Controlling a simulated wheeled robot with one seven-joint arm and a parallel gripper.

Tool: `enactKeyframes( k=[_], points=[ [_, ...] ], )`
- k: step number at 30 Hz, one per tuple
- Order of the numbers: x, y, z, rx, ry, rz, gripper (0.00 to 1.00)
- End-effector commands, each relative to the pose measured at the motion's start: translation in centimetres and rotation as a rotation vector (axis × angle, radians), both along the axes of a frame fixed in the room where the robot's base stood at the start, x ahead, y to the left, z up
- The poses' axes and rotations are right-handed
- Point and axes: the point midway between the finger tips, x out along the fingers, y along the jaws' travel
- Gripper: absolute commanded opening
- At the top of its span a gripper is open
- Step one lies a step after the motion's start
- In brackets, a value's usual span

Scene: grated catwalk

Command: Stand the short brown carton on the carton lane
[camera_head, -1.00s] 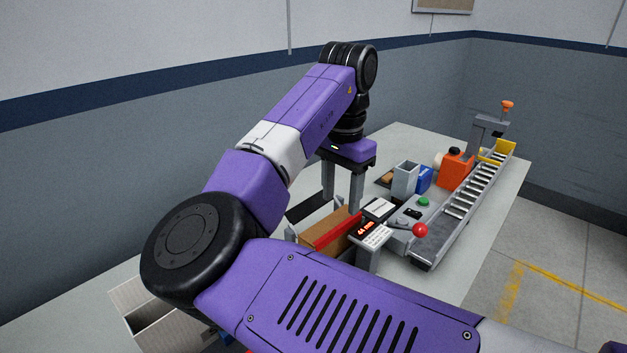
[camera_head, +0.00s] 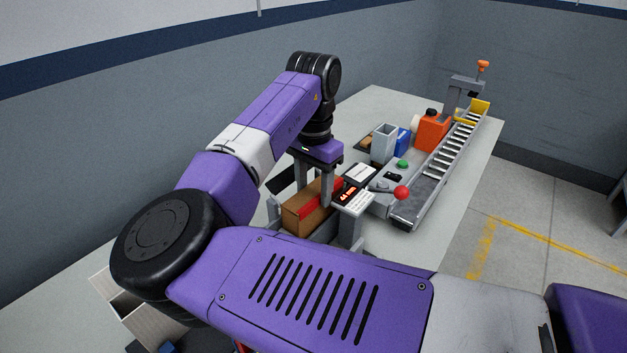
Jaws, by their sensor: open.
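My gripper (camera_head: 313,190) is open and points down over this carton. One finger shows in front of the red strip and the other is toward the far side; I cannot tell whether either touches. A smaller brown piece (camera_head: 365,143) lies on a dark pad further back, partly hidden. A roller lane (camera_head: 450,150) runs along the table's right side; I cannot tell whether it is the carton lane.
An open box (camera_head: 125,304) is at lower left. The far tabletop (camera_head: 375,101) is clear.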

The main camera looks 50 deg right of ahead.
Motion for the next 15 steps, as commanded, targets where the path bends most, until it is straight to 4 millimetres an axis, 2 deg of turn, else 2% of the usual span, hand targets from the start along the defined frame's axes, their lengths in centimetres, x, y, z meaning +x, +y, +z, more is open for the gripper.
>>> enactKeyframes(
  k=[5,8,12,13,15],
  points=[
    [0.01,0.00,-0.02,0.000,0.000,0.000,0.51],
    [0.01,0.00,-0.01,0.000,0.000,0.000,0.35],
    [0.00,-0.01,0.00,0.000,0.000,0.000,0.08],
    [0.00,-0.01,0.00,0.000,0.000,0.000,0.04],
    [0.00,-0.01,0.04,0.000,0.000,0.000,0.04]
  ],
)
